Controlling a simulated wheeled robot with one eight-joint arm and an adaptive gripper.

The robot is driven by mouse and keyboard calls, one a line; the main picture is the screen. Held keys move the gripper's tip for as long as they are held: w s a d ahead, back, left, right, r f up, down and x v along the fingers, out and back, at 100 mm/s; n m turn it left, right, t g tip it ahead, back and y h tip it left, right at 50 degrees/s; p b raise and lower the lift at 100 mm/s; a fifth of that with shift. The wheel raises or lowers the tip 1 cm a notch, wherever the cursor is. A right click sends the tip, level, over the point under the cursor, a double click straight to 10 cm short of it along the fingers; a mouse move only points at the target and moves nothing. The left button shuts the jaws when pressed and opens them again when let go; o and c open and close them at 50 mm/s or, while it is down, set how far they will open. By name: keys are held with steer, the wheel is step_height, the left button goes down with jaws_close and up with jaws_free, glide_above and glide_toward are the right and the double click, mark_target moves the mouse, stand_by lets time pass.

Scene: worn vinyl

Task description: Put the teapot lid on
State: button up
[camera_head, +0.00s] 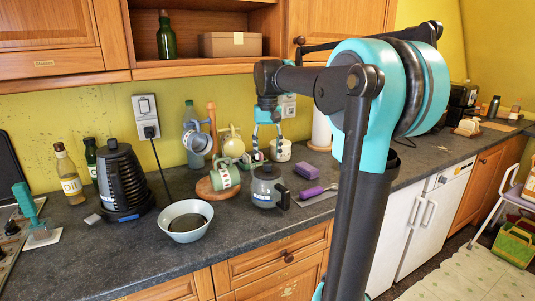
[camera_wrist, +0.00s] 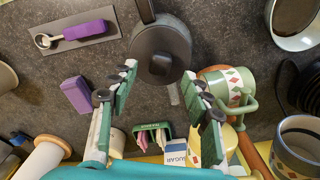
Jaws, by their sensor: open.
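A dark grey pot (camera_head: 267,187) with a handle stands on the counter right of the wooden mug stand. My gripper (camera_head: 267,143) is open and empty, raised above the counter. In the wrist view the pot's top lies between and beyond its fingertips (camera_wrist: 160,78).
A grey bowl (camera_head: 185,221) stands in front. A mug with red diamonds (camera_head: 224,177) is at the stand's base. A purple sponge (camera_head: 307,171) and a purple-handled tool (camera_head: 313,191) lie right of the pot. A dark kettle (camera_head: 122,180) stands left. Counter right of the tool is clear.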

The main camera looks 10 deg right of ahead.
steer(key=shift+r, duration=0.5)
step_height(320, 180, up, 12)
stand_by(0.7)
steer(key=shift+f, duration=0.1)
stand_by(0.8)
